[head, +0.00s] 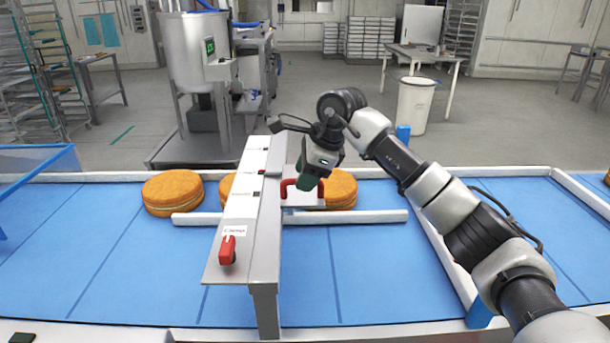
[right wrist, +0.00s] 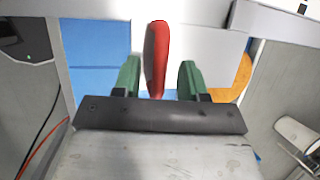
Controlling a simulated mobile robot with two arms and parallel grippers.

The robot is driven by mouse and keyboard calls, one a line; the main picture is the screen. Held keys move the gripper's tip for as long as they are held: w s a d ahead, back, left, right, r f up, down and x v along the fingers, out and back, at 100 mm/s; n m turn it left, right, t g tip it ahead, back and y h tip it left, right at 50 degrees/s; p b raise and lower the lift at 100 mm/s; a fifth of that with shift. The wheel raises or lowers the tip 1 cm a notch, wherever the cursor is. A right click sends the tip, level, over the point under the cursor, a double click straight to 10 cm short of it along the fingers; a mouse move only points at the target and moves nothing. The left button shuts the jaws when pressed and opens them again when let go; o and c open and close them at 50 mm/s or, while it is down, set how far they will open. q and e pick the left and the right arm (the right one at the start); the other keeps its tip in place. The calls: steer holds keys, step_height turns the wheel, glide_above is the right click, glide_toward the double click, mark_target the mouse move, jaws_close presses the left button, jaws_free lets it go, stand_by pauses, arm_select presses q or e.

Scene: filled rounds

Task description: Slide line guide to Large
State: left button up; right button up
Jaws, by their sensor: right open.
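A red handle (head: 289,188) stands on a white plate (head: 298,200) beside the metal beam across the conveyor. A pale rail, seemingly the line guide (head: 365,216), runs along the belt under the beam. My right gripper (head: 306,184) is at the handle. In the right wrist view, the open green fingers (right wrist: 159,80) stand on either side of the red handle (right wrist: 158,50), with gaps on both sides. The beam's label strip (head: 246,190) has several marks too small to read; I cannot tell which is Large. My left gripper is out of view.
Round filled cakes (head: 173,192) sit on the blue belt (head: 100,265), one partly behind the beam and another behind my right gripper (head: 341,188). A red knob (head: 227,250) is at the beam's near end. The near belt is clear.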

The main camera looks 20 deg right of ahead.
steer(key=b+v, duration=0.1)
steer(key=v, duration=0.9)
steer(key=shift+r, duration=0.15)
steer(key=shift+s, duration=0.1)
